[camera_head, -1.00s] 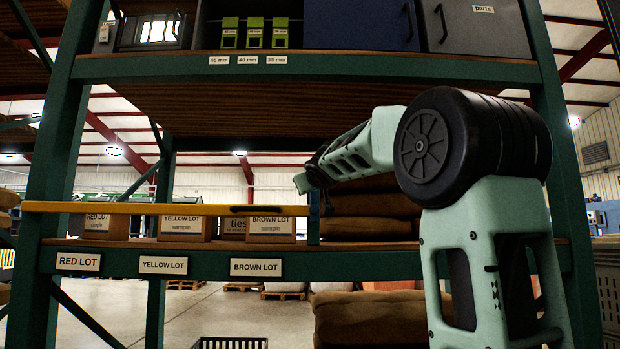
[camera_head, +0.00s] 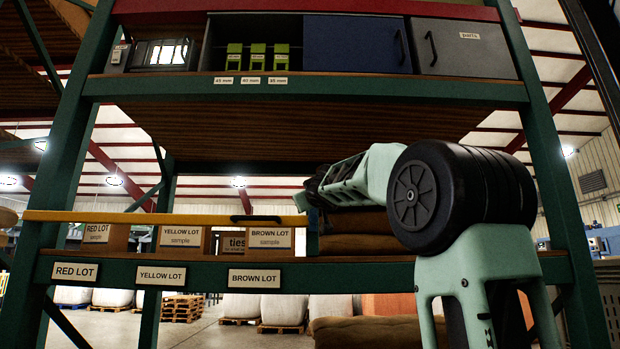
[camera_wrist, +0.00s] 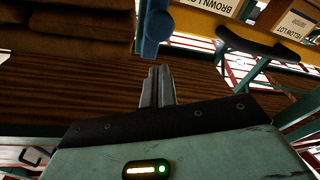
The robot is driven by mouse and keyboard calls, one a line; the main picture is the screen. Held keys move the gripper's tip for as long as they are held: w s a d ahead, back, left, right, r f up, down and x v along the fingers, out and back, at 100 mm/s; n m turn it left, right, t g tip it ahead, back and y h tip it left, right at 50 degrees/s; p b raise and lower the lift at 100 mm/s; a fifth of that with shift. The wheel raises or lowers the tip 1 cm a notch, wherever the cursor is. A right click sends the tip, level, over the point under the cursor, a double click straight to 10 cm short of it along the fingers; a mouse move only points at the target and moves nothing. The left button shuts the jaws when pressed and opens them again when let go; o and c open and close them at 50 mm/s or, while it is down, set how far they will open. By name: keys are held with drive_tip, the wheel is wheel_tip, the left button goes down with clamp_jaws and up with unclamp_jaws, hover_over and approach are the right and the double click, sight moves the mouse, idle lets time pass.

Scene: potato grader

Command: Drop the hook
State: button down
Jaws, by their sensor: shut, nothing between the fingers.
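A yellow bar (camera_head: 150,217) lies level across the front of the lot boxes on the middle shelf. It has a black handle (camera_wrist: 258,43) near its right end. A blue upright piece (camera_wrist: 152,32) with a rounded end stands by that end; I cannot tell for certain whether it is the hook. My gripper (camera_wrist: 159,72) is shut and empty, its fingertips just short of the blue piece in the wrist view, with a gap visible. In the head view my gripper (camera_head: 303,201) is at the bar's right end; its fingers are too small to make out there.
Boxes labelled red lot (camera_head: 97,232), yellow lot (camera_head: 180,238) and brown lot (camera_head: 270,240) stand behind the bar. Stacked sacks (camera_head: 352,232) lie right of them. The upper shelf (camera_head: 300,90) spans above my arm; green uprights stand at both sides.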

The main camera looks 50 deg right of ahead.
sight(313, 215)
drive_tip(key=shift+f+b, duration=0.3)
drive_tip(key=f+b, duration=0.2)
drive_tip(key=b, duration=0.1)
drive_tip(key=f+b, duration=0.1)
drive_tip(key=b, duration=0.1)
drive_tip(key=shift+w+d, duration=0.25)
